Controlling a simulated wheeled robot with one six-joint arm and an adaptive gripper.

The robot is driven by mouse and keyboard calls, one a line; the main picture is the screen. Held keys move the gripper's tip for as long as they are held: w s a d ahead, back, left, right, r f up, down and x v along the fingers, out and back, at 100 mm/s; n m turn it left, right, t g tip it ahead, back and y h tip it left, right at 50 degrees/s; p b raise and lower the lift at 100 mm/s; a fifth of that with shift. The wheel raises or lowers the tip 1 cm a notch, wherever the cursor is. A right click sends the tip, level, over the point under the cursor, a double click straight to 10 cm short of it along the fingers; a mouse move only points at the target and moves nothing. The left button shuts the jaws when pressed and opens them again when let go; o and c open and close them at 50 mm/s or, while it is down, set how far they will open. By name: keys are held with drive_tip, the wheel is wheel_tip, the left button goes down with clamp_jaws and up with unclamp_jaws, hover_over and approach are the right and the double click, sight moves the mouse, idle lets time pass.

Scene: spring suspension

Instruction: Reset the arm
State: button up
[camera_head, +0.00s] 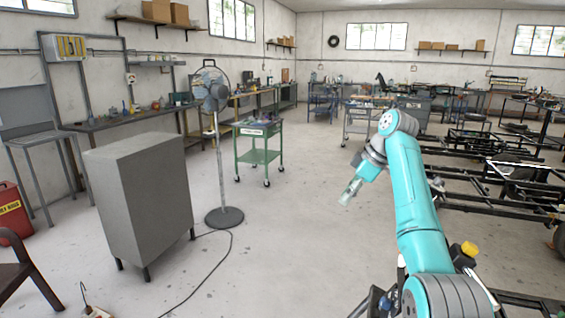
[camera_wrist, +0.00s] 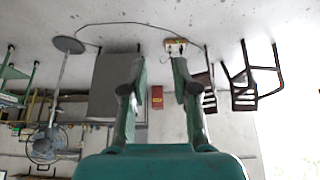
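My teal and grey arm (camera_head: 412,190) rises at the right of the head view and bends at a raised elbow. Its end hangs to the left of that elbow, with my gripper (camera_head: 350,191) pointing down and left over bare floor. In the wrist view, which is upside down, the two fingers of my gripper (camera_wrist: 159,68) stand apart with a clear gap. Nothing is held between them. The gripper touches nothing that I can see.
A grey cabinet (camera_head: 142,200), a standing fan (camera_head: 219,150) and a green cart (camera_head: 259,150) stand to the left. Black metal frames (camera_head: 490,185) fill the right side. A cable (camera_head: 225,258) runs over the floor. The middle floor is open.

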drive_tip(key=s+f+m+t, duration=0.2)
drive_tip(key=f, duration=1.4)
drive_tip(key=s+f+m+t, duration=0.1)
drive_tip(key=s+f+m, duration=0.15)
drive_tip(key=f, duration=1.25)
drive_tip(key=s+f+m+t+h, duration=0.3)
drive_tip(key=s+f+m, duration=0.1)
drive_tip(key=s+f, duration=1.5)
drive_tip(key=s+m+t+h, duration=0.2)
drive_tip(key=s+m+t, duration=0.2)
drive_tip(key=s, duration=2.3)
drive_tip(key=s+r+m+t, duration=0.1)
drive_tip(key=s+r+t, duration=0.1)
drive_tip(key=s+r, duration=1.6)
wheel_tip(320, 180, up, 4)
drive_tip(key=shift+s+d+f+t, duration=0.1)
drive_tip(key=shift+s+d+t, duration=0.25)
drive_tip(key=shift+s+t, duration=0.05)
